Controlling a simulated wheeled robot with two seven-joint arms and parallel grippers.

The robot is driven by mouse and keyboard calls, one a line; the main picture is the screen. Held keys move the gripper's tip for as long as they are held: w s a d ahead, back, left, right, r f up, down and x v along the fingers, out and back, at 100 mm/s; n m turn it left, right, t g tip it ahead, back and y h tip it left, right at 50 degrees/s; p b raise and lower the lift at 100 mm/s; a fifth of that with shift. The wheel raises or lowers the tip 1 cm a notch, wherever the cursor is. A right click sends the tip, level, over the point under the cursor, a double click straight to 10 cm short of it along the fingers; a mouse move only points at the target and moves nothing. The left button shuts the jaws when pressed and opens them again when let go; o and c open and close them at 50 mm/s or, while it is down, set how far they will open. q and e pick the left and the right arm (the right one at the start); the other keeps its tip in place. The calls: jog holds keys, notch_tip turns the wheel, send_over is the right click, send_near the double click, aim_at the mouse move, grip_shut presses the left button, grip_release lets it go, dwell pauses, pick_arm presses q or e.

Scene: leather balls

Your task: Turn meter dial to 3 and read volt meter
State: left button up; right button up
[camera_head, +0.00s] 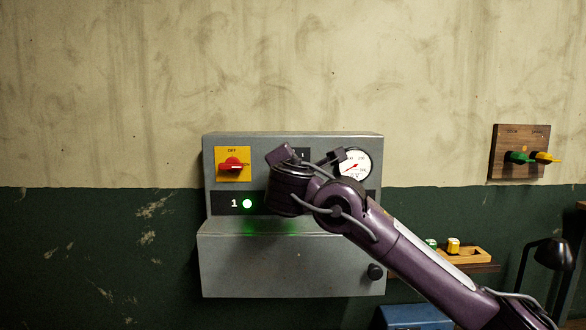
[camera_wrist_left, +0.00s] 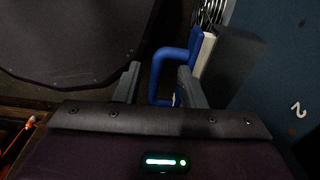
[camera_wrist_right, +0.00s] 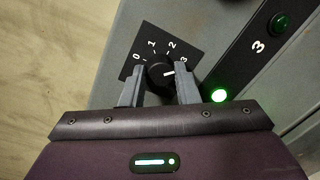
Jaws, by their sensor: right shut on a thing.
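The grey meter box (camera_head: 219,142) is on the wall. My right gripper (camera_head: 312,158) is in front of its middle and hides the dial there. In the right wrist view, my right gripper (camera_wrist_right: 159,82) is shut on the black dial knob (camera_wrist_right: 158,72). The knob's white mark points to the right, near the 3 on the black scale plate (camera_wrist_right: 138,57). The round volt meter (camera_head: 357,161) shows right of the gripper, with a red needle. Its exact reading is too small to tell. My left gripper (camera_wrist_left: 157,86) is open and shows only in its wrist view.
A red switch on a yellow plate (camera_head: 233,173) is on the box's left. The lamp by 1 (camera_head: 247,203) glows green, and another lit lamp (camera_wrist_right: 218,95) shows beside the right gripper. The lamp by 3 (camera_wrist_right: 282,23) is dark. A blue pipe-like thing (camera_wrist_left: 163,65) is beyond my left fingers.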

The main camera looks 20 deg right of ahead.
jog(key=o, duration=1)
pick_arm(q)
jog(key=shift+r+p, duration=0.8)
pick_arm(e)
jog(key=v, duration=0.8)
jog(key=shift+f, duration=0.1)
jog(key=shift+w+d, duration=0.1)
